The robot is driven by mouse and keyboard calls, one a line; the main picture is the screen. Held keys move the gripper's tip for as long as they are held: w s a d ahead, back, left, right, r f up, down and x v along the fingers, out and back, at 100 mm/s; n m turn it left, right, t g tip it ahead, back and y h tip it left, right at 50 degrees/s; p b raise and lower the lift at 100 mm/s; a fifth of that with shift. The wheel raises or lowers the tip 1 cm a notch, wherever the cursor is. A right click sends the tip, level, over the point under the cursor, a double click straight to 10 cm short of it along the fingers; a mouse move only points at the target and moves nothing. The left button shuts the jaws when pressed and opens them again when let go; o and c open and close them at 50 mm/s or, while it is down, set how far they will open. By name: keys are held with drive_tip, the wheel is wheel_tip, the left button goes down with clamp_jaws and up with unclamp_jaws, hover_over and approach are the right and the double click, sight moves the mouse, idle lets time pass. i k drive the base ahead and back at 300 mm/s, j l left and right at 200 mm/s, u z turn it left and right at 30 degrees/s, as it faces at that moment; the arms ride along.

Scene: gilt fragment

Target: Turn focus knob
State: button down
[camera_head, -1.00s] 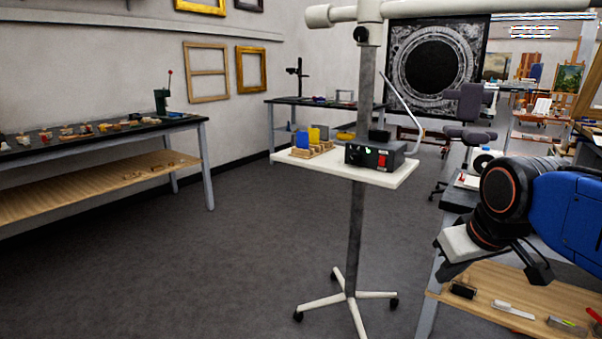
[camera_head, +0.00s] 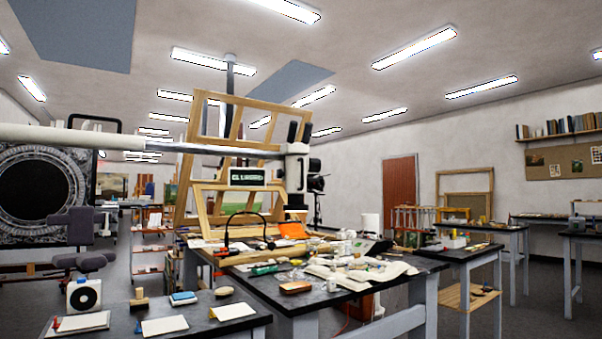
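A white instrument head (camera_head: 297,172) hangs on the end of a long horizontal boom (camera_head: 215,146), above the middle worktable. Dark round parts (camera_head: 316,183) stick out on its right side. I cannot tell which of them, if any, is the focus knob. A small dark display with light lettering (camera_head: 246,177) sits left of the head. My gripper and arm are out of view now.
A wooden easel frame (camera_head: 230,150) stands behind the boom. The middle worktable (camera_head: 335,297) is cluttered with cloth, tools and a dark gooseneck. A dark table (camera_head: 200,312) with cards and a white round-faced device (camera_head: 84,294) is at front left.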

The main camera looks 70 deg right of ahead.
sight(314, 163)
drive_tip(key=k+l+z, duration=0.1)
drive_tip(key=l, duration=0.45)
drive_tip(key=k+l+z, duration=0.1)
drive_tip(key=k+l, duration=0.2)
drive_tip(key=l, duration=0.25)
drive_tip(key=k+l+z, duration=0.1)
drive_tip(key=l, duration=0.5)
drive_tip(key=k+l+z, duration=0.1)
drive_tip(key=l, duration=0.5)
drive_tip(key=k+l+z, duration=0.1)
drive_tip(key=l, duration=0.5)
drive_tip(key=k+l+z, duration=0.1)
drive_tip(key=l, duration=0.5)
drive_tip(key=k+l+z, duration=0.1)
drive_tip(key=l, duration=0.55)
drive_tip(key=k, duration=0.05)
